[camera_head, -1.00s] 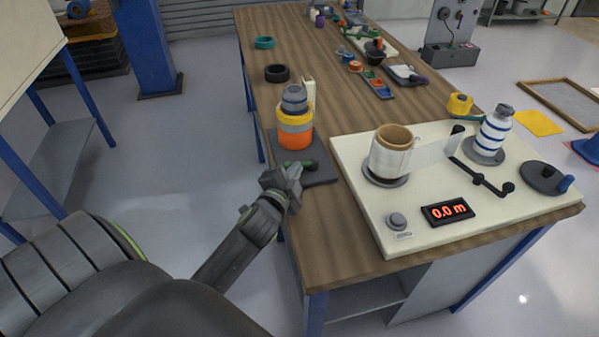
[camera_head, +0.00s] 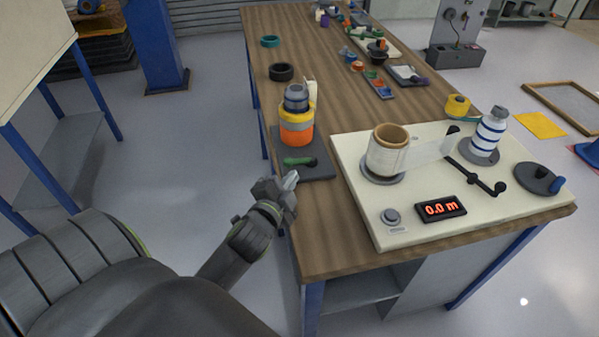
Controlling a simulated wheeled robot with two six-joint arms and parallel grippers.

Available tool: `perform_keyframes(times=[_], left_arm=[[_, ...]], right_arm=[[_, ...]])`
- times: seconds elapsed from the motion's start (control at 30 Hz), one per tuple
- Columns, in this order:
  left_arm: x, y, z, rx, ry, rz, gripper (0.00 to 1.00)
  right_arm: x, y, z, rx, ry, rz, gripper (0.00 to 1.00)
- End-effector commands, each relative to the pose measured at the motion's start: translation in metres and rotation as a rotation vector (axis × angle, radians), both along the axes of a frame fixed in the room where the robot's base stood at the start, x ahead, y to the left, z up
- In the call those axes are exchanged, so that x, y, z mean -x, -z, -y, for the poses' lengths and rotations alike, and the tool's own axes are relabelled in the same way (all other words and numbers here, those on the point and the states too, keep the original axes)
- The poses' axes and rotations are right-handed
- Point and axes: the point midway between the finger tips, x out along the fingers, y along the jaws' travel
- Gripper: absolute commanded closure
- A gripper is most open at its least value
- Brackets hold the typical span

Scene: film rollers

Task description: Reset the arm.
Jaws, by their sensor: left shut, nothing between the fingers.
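My left gripper (camera_head: 289,181) is shut and empty. It is over the left edge of the wooden table (camera_head: 330,237), just in front of a dark base plate (camera_head: 318,172) with a green-handled part (camera_head: 299,161) on it. An orange, yellow and grey stack (camera_head: 296,125) stands upright on that plate, behind the gripper. My right gripper is not in view.
A cream board (camera_head: 362,215) to the right carries a film roll (camera_head: 387,154), a blue-striped white roller (camera_head: 488,134), a red "0.0 m" display (camera_head: 440,209) and a grey button (camera_head: 391,216). Black (camera_head: 281,72) and teal (camera_head: 270,41) rings lie farther back. Open floor lies left of the table.

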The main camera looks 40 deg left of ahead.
Motion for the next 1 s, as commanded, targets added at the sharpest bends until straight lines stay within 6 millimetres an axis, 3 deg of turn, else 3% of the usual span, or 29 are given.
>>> perform_keyframes(times=[0.1, 0.23, 0.67, 0.83, 1.0], left_arm=[[0.021, -0.002, 0.002, 0.002, 0.0, 0.0, 1.0], [0.034, -0.004, 0.003, 0.002, 0.0, 0.0, 1.0], [0.043, -0.004, 0.003, 0.015, -0.007, -0.009, 1.0], [0.063, 0.018, -0.003, 0.162, -0.094, -0.121, 1.0], [0.11, 0.059, -0.002, 0.426, -0.258, -0.34, 1.0]], right_arm=[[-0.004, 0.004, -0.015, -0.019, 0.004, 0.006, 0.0], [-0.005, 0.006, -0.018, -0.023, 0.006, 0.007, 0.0], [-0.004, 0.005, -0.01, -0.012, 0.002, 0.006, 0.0], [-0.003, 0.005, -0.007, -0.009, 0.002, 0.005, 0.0], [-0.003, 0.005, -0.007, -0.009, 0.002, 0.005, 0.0]])
